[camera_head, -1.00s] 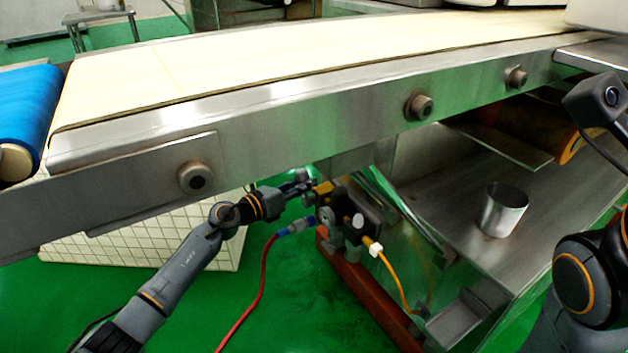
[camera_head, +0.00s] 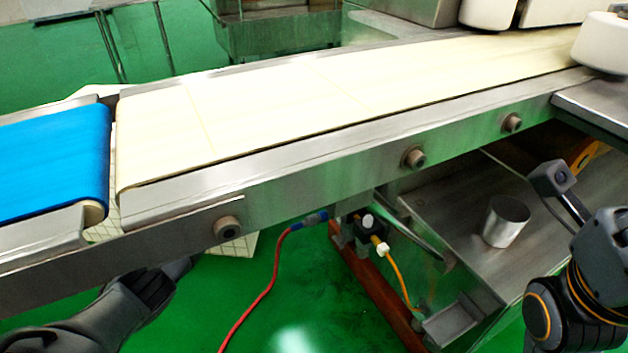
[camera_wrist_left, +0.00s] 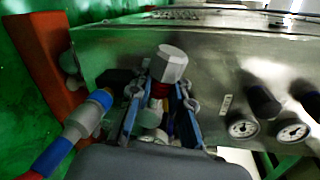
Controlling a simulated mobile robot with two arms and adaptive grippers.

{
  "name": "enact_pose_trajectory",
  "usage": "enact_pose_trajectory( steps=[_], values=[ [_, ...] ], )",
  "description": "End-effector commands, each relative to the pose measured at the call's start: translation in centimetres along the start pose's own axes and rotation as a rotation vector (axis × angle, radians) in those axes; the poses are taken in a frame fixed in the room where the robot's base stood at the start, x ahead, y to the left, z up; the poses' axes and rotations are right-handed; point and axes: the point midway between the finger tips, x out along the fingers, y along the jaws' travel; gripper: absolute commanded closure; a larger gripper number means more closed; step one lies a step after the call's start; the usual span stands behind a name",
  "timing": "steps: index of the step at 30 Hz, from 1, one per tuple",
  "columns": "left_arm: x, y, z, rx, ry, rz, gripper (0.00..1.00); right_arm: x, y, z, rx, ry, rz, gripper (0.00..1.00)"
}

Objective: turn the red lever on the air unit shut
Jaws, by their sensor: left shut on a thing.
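The air unit (camera_head: 370,228) hangs under the conveyor frame in the head view, partly hidden by it. A red hose with a blue connector (camera_head: 310,220) joins its left side. In the head view the left gripper is hidden behind the conveyor.
The conveyor's steel side rail (camera_head: 320,180) crosses above the air unit. A metal cup (camera_head: 505,221) stands on the steel shelf at right. In the left wrist view, two round gauges (camera_wrist_left: 243,128) sit at right and the blue hose connector (camera_wrist_left: 100,99) at left.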

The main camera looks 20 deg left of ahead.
Motion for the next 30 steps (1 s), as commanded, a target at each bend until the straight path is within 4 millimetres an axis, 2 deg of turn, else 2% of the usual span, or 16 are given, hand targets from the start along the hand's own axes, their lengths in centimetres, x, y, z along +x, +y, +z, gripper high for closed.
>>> enact_pose_trajectory(
  steps=[1, 12, 30],
  values=[
    [-0.2, -0.1, 1.2, -0.035, -0.018, -0.001, 1.00, 0.0, 0.0, 0.0, 0.000, 0.000, 0.000, 0.68],
    [0.0, 1.1, 1.0, -0.250, 0.026, -0.002, 1.00, 0.1, -0.1, -0.2, -0.002, 0.012, -0.007, 0.68],
    [-0.1, 1.4, 1.0, -0.319, 0.038, -0.002, 1.00, 0.5, -0.2, -0.6, -0.003, 0.026, -0.010, 0.68]
  ],
)
